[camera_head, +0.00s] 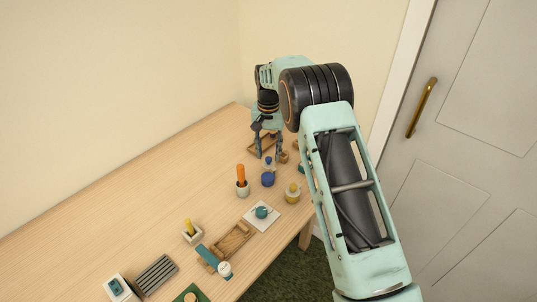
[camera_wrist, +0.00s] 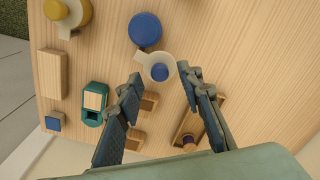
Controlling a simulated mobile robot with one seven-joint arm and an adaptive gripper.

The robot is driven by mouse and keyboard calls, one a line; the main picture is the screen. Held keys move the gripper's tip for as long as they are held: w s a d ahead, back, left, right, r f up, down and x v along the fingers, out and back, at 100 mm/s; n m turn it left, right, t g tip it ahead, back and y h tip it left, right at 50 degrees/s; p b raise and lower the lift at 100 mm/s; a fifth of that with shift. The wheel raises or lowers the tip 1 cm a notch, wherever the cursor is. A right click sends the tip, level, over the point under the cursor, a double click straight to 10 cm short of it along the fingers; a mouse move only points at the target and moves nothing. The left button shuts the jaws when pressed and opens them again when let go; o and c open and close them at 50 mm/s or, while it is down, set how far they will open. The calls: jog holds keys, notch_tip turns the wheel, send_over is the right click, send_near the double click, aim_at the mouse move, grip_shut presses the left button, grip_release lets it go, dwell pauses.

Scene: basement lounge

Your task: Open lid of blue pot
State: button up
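A dark blue round pot (camera_head: 267,179) stands on the table in the head view. In the wrist view a blue round top (camera_wrist: 145,29) shows above the fingertips. Touching or overlapping it is a pale round piece (camera_wrist: 141,58) with a blue centre (camera_wrist: 159,72); I cannot tell whether this is part of the same pot. My gripper (camera_wrist: 162,78) is open and points down, with its fingertips on either side of the pale piece and nothing held. In the head view my gripper (camera_head: 267,143) is behind the blue pot.
A yellow-topped pot (camera_head: 292,193) stands close to the blue pot. An orange stick in a pale cup (camera_head: 242,188) is to the left. A wooden tray (camera_wrist: 187,122) lies by the right finger, and a teal block (camera_wrist: 94,103) lies left. The table's left stretch is clear.

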aim_at(268, 158)
notch_tip(268, 158, up, 11)
dwell(0.3)
